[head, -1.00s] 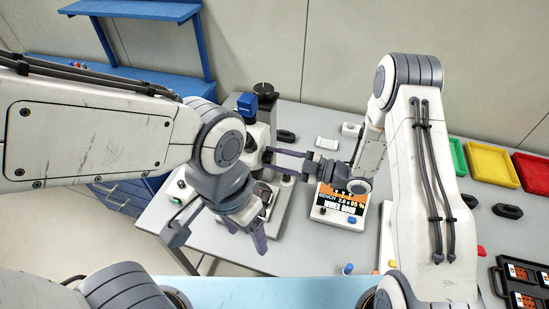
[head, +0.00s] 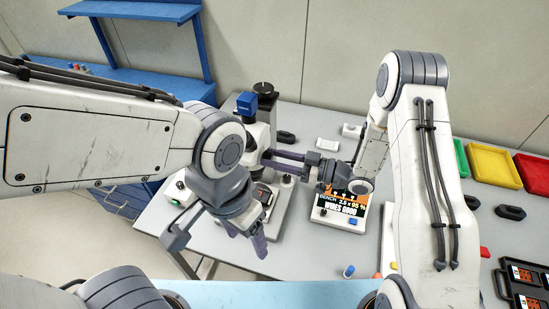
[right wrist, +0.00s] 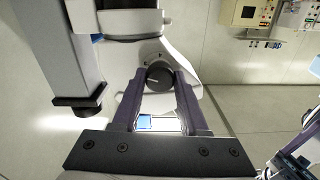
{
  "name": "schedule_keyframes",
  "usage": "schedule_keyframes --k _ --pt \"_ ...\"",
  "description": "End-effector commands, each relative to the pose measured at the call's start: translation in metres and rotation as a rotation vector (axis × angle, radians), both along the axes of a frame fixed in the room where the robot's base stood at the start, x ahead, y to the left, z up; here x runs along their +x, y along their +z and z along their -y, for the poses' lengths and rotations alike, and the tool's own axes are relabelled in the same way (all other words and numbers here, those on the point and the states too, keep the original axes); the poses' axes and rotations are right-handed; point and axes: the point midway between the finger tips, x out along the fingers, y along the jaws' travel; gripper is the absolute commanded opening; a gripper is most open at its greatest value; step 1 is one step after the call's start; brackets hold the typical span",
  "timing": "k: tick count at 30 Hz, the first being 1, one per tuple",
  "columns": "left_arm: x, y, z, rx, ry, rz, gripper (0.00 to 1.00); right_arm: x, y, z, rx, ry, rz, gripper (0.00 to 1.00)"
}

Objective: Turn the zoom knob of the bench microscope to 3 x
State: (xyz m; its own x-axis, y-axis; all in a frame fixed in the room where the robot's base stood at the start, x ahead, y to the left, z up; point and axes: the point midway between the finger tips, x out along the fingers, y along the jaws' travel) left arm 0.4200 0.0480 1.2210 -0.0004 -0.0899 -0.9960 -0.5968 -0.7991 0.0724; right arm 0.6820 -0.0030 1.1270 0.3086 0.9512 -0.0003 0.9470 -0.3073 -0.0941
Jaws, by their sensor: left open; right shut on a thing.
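The bench microscope (head: 263,133) stands on the table, white with a blue block on top, partly hidden by my left arm. In the right wrist view its black zoom knob (right wrist: 159,77) shows a white mark pointing right and slightly down. My right gripper (right wrist: 161,80) is shut on the knob, one finger at each side. In the head view my right gripper (head: 267,157) reaches the microscope from the right. My left gripper (head: 246,238) is open and empty, in front of the microscope base.
Green, yellow and red trays (head: 490,165) stand at the right. A black case (head: 526,284) is at the lower right. Small black and white pieces lie behind the display. A blue shelf unit (head: 140,75) is at the back left.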

Motion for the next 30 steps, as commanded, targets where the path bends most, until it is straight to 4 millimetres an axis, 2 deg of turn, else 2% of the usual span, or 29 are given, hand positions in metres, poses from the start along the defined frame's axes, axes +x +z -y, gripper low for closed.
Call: schedule_keyframes --k 12,29,30 --pt "0.0 0.0021 0.0 0.0 -0.001 0.0 0.69 0.0005 0.0003 0.0004 0.063 -0.001 -0.193 0.0" --pt "0.0 0.0022 0.0 0.0 -0.001 0.0 0.69 0.0007 0.0002 0.0004 0.073 -0.001 -0.222 0.0" --pt "0.0 0.0022 0.0 0.0 -0.001 0.0 0.69 0.0008 0.0003 0.0005 0.073 -0.001 -0.222 0.47"
